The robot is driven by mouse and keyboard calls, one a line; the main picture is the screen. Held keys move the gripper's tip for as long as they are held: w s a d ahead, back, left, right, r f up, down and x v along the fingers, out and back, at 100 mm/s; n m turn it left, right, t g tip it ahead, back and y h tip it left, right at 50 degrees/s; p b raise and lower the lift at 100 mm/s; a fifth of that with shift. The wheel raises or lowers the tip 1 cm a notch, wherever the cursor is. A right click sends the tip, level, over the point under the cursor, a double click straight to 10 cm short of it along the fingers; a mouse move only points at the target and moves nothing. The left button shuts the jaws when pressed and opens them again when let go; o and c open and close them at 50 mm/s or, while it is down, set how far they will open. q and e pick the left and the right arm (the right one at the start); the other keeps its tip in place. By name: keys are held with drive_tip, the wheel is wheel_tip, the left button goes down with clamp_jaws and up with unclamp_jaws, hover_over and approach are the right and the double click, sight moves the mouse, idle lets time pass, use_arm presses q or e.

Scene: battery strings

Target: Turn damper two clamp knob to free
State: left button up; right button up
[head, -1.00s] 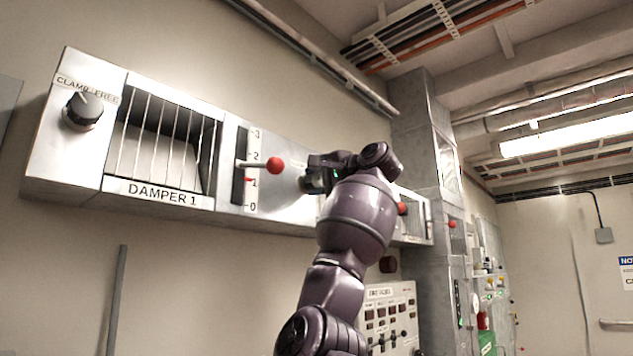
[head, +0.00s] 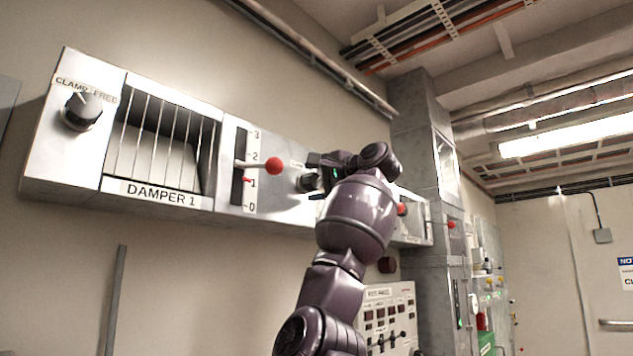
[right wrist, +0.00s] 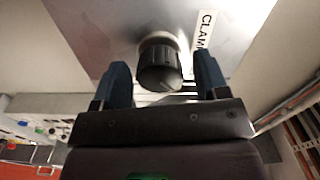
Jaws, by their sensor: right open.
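The damper two clamp knob (right wrist: 160,66) is a dark ribbed round knob on the grey panel face. In the right wrist view it sits between the two blue fingers of my right gripper (right wrist: 163,76), with a gap showing on each side. The gripper is open and holds nothing. A label reading "CLAM" (right wrist: 205,30) is beside the knob, and the rest of it is cut off. In the head view the knob (head: 308,183) shows just left of my right gripper (head: 322,174), which hides the panel behind it. My left gripper is not in view.
Damper 1's clamp knob (head: 83,110), its grille (head: 160,145) and a red-ball lever (head: 273,166) are on the panel to the left. Another red ball (head: 402,209) is just right of my arm. A grey column (head: 415,120) stands beyond.

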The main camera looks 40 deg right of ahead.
drive_tip(key=shift+s, duration=0.3)
drive_tip(key=s+b, duration=0.2)
drive_tip(key=s, duration=0.8)
drive_tip(key=shift+s+d, duration=0.15)
drive_tip(key=shift+d, duration=0.3)
